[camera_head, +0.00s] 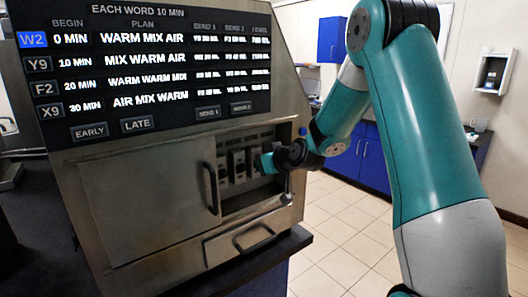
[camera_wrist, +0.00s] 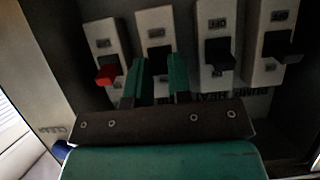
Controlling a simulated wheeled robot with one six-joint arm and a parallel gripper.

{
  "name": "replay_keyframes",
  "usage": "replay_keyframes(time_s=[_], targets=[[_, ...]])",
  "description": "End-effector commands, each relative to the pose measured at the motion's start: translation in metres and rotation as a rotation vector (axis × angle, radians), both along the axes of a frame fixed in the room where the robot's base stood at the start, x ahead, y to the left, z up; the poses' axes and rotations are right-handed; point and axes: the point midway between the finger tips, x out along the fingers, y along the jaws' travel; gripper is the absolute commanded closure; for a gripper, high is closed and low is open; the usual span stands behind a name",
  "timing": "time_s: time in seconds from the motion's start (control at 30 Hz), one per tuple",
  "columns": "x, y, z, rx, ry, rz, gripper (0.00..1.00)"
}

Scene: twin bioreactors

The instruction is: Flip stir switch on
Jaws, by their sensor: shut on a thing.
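A row of switches sits in a recess in the machine's front. In the wrist view, my gripper (camera_wrist: 158,72) has its two green fingers on either side of the black lever (camera_wrist: 158,56) of the second switch from the left, shut on it. The leftmost switch has a red lever (camera_wrist: 107,74). The third switch (camera_wrist: 218,52) and fourth switch (camera_wrist: 277,45) have black levers and stand apart from the fingers. Labels are too dark and tilted to tell which is the stir switch. In the head view, my gripper (camera_head: 268,162) reaches into the recess and partly hides the switches (camera_head: 238,164).
A metal panel with a black handle (camera_head: 211,188) borders the recess on the left. A drawer handle (camera_head: 254,239) sits below. A display (camera_head: 150,60) with a timed plan is above. Open tiled floor (camera_head: 335,230) lies to the right, with blue cabinets (camera_head: 368,158) behind.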

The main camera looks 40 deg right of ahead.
Motion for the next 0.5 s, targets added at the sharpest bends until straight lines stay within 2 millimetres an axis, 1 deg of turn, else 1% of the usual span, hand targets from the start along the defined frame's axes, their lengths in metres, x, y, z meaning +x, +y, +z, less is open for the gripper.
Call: replay_keyframes(time_s=[0.03, 0.3, 0.5], targets=[[0.0009, 0.0002, 0.0087, -0.003, 0.027, 0.001, 1.0], [0.0026, 0.0002, 0.0087, -0.006, 0.141, 0.0, 1.0], [0.0032, -0.0001, 0.0076, -0.006, 0.171, -0.001, 1.0]])
